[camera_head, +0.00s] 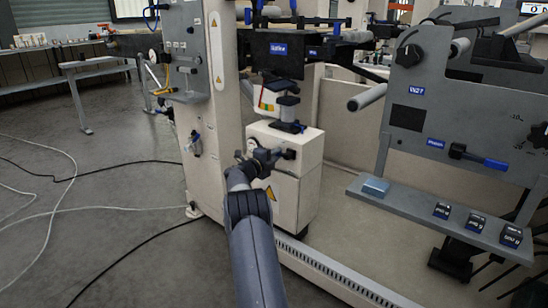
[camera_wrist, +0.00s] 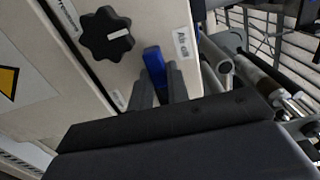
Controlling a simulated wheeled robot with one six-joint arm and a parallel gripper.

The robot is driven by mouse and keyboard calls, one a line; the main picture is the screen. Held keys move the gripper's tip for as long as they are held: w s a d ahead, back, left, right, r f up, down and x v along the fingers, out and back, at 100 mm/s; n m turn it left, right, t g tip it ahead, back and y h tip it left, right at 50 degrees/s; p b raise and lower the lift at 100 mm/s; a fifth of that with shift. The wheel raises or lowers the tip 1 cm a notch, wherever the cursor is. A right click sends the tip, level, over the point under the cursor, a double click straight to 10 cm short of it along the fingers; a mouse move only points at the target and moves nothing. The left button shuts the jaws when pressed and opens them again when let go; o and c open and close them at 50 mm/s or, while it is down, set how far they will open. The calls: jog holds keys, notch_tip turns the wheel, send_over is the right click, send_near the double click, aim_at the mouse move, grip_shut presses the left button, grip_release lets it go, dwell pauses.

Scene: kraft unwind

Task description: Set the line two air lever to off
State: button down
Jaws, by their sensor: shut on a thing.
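In the wrist view a blue lever (camera_wrist: 154,60) stands out from a pale cabinet panel, beside a small white label (camera_wrist: 182,43) that I cannot read with certainty. My gripper (camera_wrist: 160,82) has one grey finger on each side of the lever and is shut on it. In the head view my gripper (camera_head: 266,158) is at the upper part of the pale cabinet (camera_head: 308,150). The lever is hidden there by my gripper and arm. Which line the lever belongs to cannot be read.
A black lobed knob (camera_wrist: 107,33) sits close left of the lever. At right in the head view, a grey panel (camera_head: 425,85) carries another blue-handled lever (camera_head: 495,164), above a shelf (camera_head: 400,197) with small blocks. Cables (camera_head: 75,180) lie on the open floor at left.

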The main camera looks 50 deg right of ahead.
jog(key=c, duration=1.4)
grip_release()
jog(key=shift+o, duration=0.2)
jog(key=shift+a, duration=0.1)
jog(key=a+p, duration=0.2)
jog(key=a, duration=0.8)
jog(key=shift+s+a+p, duration=0.3)
jog(key=shift+s+p, duration=0.1)
jog(key=shift+s, duration=0.05)
jog(key=shift+d, duration=0.1)
jog(key=d+b, duration=0.2)
jog(key=d, duration=0.8)
jog(key=shift+w+d+b, duration=0.3)
jog(key=shift+w+b, duration=0.1)
jog(key=shift+w, duration=0.05)
